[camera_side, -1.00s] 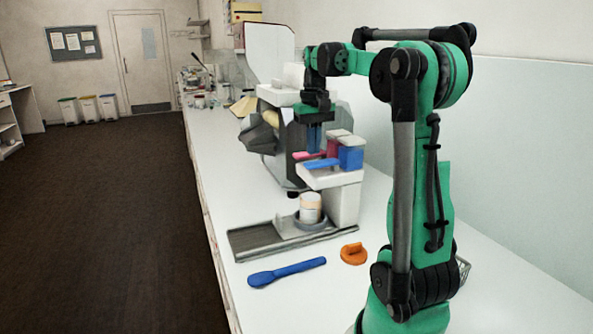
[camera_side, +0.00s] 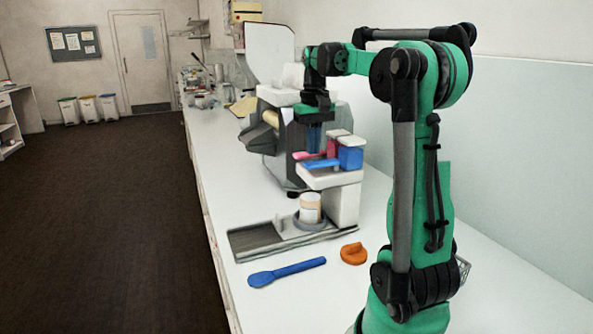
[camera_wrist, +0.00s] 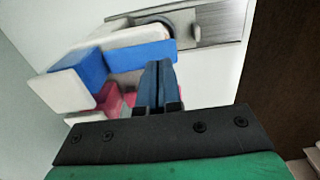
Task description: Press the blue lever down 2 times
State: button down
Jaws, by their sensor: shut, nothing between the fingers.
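The dispenser (camera_side: 343,203) stands on the counter and carries a blue block (camera_side: 351,157) and a pink block with white tops. Its blue lever (camera_side: 320,163) sticks out to the left in the side view, beside the pink lever (camera_side: 307,155). In the wrist view the blue lever (camera_wrist: 140,56) lies just beyond my fingertips. My gripper (camera_side: 314,150) points down, shut and empty, close above the blue lever. Its fingers (camera_wrist: 158,68) are together in the wrist view. I cannot tell whether the tips touch the lever.
A cream-and-white cup (camera_side: 310,208) stands under the dispenser, by a grey drip tray (camera_side: 255,240). A blue spatula (camera_side: 287,272) and an orange piece (camera_side: 354,253) lie on the counter in front. A grey machine (camera_side: 265,138) stands behind. The counter's left edge is clear.

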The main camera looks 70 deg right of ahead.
jog(key=shift+f, duration=1.45)
dwell(0.4)
jog(key=shift+r, duration=3.55)
jog(key=w+a+f+n+t, duration=0.1)
jog(key=a+f+n+t, duration=0.1)
jog(key=a, duration=0.7)
jog(key=w+a+f+n+t, duration=0.2)
jog(key=a+f+n, duration=0.2)
jog(key=a, duration=0.5)
jog(key=w+a+f+n+t, duration=0.1)
jog(key=a+f+n+t, duration=0.2)
jog(key=a, duration=0.6)
notch_tip(320, 180, down, 3)
jog(key=shift+w+r, duration=0.15)
jog(key=shift+w, duration=0.2)
